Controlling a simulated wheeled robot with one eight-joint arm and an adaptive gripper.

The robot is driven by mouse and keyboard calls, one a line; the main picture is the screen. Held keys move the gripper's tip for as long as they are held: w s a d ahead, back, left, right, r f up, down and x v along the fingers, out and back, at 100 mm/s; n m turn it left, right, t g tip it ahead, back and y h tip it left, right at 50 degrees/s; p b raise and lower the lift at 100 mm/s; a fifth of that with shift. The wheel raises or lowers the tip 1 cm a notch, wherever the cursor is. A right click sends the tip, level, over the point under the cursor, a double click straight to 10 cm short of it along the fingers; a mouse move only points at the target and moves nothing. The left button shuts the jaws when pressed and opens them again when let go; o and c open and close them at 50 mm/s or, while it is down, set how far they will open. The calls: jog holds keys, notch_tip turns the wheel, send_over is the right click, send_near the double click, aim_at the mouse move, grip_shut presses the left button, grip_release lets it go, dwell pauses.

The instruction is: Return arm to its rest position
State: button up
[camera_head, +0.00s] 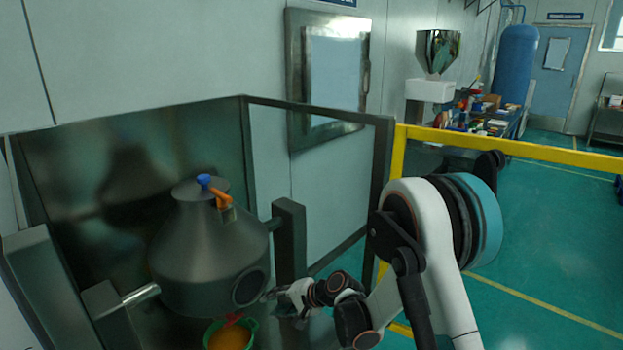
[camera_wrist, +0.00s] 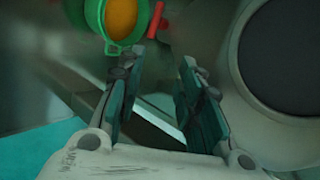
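My gripper (camera_head: 274,294) is low in front of the grey metal sieve vessel (camera_head: 205,252), close to its round dark port. In the wrist view my gripper (camera_wrist: 157,67) has its two fingers apart with nothing between them. The vessel's round port (camera_wrist: 285,55) fills the right of the wrist view, beside the right finger. A green container (camera_head: 251,331) with orange contents stands below the vessel. It also shows at the top of the wrist view (camera_wrist: 101,22), beyond the fingertips and apart from them. A red part (camera_wrist: 157,18) is beside it.
The vessel hangs between two grey posts (camera_head: 290,240) inside a dark metal enclosure (camera_head: 247,150). A yellow rail (camera_head: 510,147) runs to the right, behind my arm. A blue valve handle (camera_head: 204,181) and an orange handle (camera_head: 220,198) sit on the vessel's top. Green floor (camera_head: 560,240) on the right is open.

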jog(key=s+d+r+n+t+h, duration=0.1)
jog(key=s+d+r+h, duration=0.1)
jog(key=s+d+r, duration=0.4)
jog(key=s+d+r+n+h, duration=0.1)
jog(key=d+r, duration=0.4)
jog(key=r, duration=0.2)
jog(key=s+d+r+n+t+h, duration=0.1)
jog(key=s+d+r+h, duration=0.1)
jog(key=s+d+r, duration=0.4)
jog(key=s+d+r+n+h, duration=0.1)
jog(key=s+d+r+h, duration=0.1)
jog(key=s+d, duration=0.5)
jog(key=s+d+r+n+h, duration=0.1)
jog(key=s+d+r+h, duration=0.1)
jog(key=s+d, duration=0.5)
jog(key=s+h, duration=0.1)
jog(key=s, duration=0.3)
jog(key=shift+s+d+n+t, duration=0.15)
jog(key=shift+s+n+t, duration=0.15)
jog(key=shift+s+n, duration=0.1)
jog(key=shift+r, duration=0.1)
